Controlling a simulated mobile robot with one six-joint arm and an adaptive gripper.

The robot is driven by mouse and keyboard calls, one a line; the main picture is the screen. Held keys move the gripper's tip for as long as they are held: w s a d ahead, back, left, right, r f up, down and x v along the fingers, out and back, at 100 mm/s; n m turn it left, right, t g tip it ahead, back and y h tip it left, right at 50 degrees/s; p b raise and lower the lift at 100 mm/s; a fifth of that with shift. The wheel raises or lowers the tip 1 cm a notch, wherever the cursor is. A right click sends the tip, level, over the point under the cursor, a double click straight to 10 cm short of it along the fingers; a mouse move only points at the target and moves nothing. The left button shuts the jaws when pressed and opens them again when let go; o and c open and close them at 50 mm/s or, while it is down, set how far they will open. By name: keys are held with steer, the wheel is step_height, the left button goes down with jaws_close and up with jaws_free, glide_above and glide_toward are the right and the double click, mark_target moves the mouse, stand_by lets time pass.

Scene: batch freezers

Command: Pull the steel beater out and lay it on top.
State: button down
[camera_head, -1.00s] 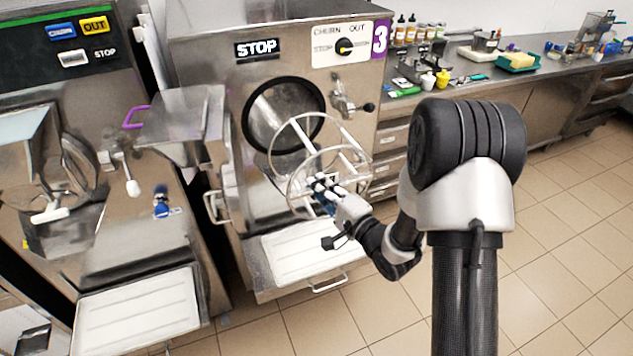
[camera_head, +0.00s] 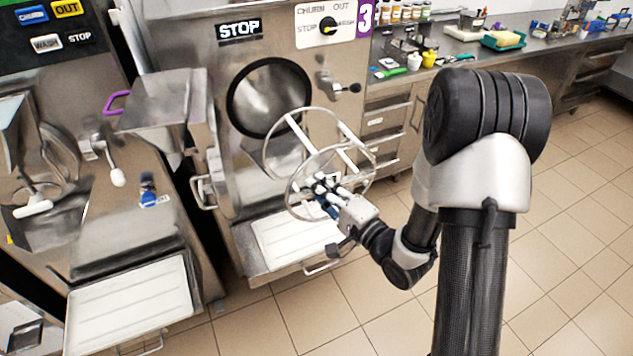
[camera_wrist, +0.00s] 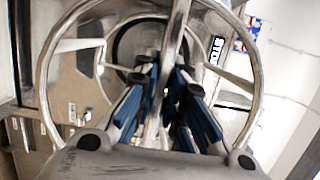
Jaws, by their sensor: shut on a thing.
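The steel beater (camera_head: 291,116), a frame of two rings joined by pale bars, is held in the air in front of machine 3. My gripper (camera_head: 322,190) is shut on the near part of the beater. In the wrist view the near ring (camera_wrist: 257,75) circles my gripper's blue-padded fingers (camera_wrist: 165,95), with a steel bar between them. The round barrel opening (camera_head: 270,97) of machine 3 is behind the beater, and the beater looks clear of it. The flat top of machine 3 is out of view.
Machine 3's door (camera_head: 165,100) stands swung open to the left. A white drip tray (camera_head: 290,235) is below the beater. Another machine stands left. A steel counter (camera_head: 480,50) with bottles and tools runs along the right. The tiled floor is clear.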

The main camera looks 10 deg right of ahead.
steer(key=s+d+p, duration=0.4)
steer(key=s+p, duration=0.7)
steer(key=s, duration=0.2)
steer(key=shift+s, duration=0.4)
stand_by(0.9)
